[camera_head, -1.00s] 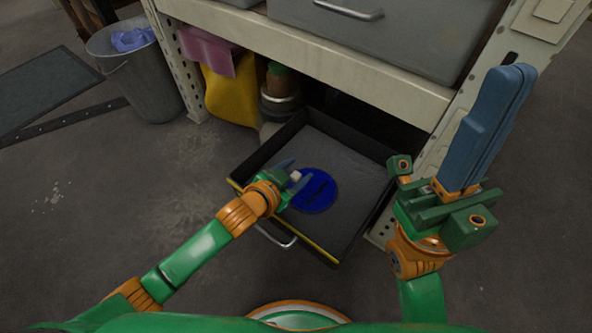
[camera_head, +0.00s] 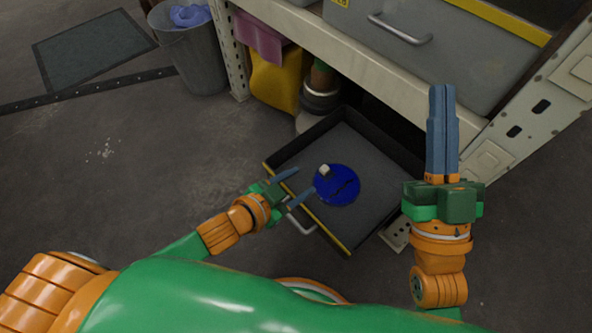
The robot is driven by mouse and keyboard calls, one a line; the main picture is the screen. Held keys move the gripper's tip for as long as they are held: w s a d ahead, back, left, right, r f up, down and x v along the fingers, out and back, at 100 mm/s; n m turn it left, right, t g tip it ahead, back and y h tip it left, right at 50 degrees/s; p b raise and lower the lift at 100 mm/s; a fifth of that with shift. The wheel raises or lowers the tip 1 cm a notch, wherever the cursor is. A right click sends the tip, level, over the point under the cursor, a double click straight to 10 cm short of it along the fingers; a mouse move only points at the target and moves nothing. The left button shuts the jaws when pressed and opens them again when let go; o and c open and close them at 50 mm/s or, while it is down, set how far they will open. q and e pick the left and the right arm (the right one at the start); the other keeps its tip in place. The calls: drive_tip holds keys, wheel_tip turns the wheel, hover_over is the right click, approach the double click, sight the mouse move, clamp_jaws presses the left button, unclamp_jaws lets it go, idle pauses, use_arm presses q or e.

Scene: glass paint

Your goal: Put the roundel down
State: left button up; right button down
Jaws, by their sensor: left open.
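The blue roundel (camera_head: 340,188), a round disc with a dark wavy mark and a small pale knob on its upper left, lies flat in the open dark drawer (camera_head: 383,178). My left gripper (camera_head: 296,185) is open and empty, just left of the roundel near the drawer's yellow-edged front. Its fingertips look apart from the disc. My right gripper (camera_head: 443,95) is raised to the right of the drawer, with its long blue fingers together and nothing visible between them.
A shelf unit (camera_head: 395,85) with a grey upper drawer (camera_head: 425,55) stands behind. Under it are a yellow item (camera_head: 274,82) and a pink one (camera_head: 258,40). A grey bin (camera_head: 190,55) stands at upper left.

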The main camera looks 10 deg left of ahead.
use_arm(q)
drive_tip(key=w+d+r+n+t+h, duration=0.1)
drive_tip(key=d+r+t+h, duration=0.25)
drive_tip(key=r, duration=0.85)
drive_tip(key=s+a+r+n+t+y, duration=0.1)
drive_tip(key=a+r+n+t, duration=0.1)
drive_tip(key=r+t, duration=0.3)
drive_tip(key=s+a+r+n+t+y, duration=0.1)
drive_tip(key=a+r+t, duration=0.4)
drive_tip(key=r, duration=0.6)
drive_tip(key=shift+s+r+n, duration=0.35)
drive_tip(key=shift+s+n, duration=0.05)
drive_tip(key=shift+s, duration=0.1)
drive_tip(key=shift+d+f, duration=0.1)
